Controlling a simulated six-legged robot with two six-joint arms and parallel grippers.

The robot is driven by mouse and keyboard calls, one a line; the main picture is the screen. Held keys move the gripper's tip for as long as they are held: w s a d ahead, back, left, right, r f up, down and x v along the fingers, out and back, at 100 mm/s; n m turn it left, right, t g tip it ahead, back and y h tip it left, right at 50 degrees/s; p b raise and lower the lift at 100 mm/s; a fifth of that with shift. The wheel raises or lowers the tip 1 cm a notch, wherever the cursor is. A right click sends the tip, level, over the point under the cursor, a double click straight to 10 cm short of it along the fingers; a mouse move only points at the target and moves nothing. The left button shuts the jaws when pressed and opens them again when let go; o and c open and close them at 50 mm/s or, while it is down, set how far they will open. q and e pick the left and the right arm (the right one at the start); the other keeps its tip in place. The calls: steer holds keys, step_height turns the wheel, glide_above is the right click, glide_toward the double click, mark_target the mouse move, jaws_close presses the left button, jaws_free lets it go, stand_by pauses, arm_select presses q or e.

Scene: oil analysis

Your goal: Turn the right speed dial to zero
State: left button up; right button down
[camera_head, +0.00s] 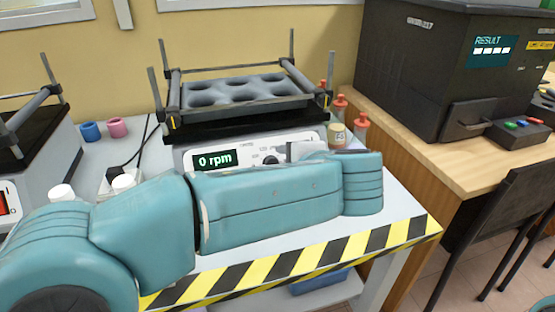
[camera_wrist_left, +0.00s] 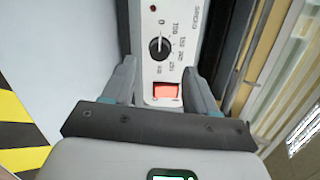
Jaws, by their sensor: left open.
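The speed dial (camera_wrist_left: 159,48) is a black round knob on a white panel with a printed scale in the left wrist view. Its light mark stands roughly upright, close to the 0. My left gripper (camera_wrist_left: 160,72) is open, one finger on each side of the panel, with the dial ahead between them. No contact with the dial shows. A lit red rocker switch (camera_wrist_left: 165,91) sits just below the dial. In the head view the shaker's display (camera_head: 214,159) reads 0 rpm, with a black knob (camera_head: 270,159) beside it. My left arm hides the panel's lower and right parts.
The shaker carries a grey rack (camera_head: 235,90) with round wells and upright posts. Red-capped bottles (camera_head: 361,122) stand at its right. A dark analyser (camera_head: 430,70) sits on the wooden table. Another shaker (camera_head: 25,150) stands at far left. Striped tape (camera_head: 400,237) marks the table's front edge.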

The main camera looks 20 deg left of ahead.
arm_select(q)
steer(key=p+v, duration=0.2)
steer(key=v, duration=0.8)
steer(key=shift+s+d, duration=0.15)
steer(key=shift+s, duration=0.05)
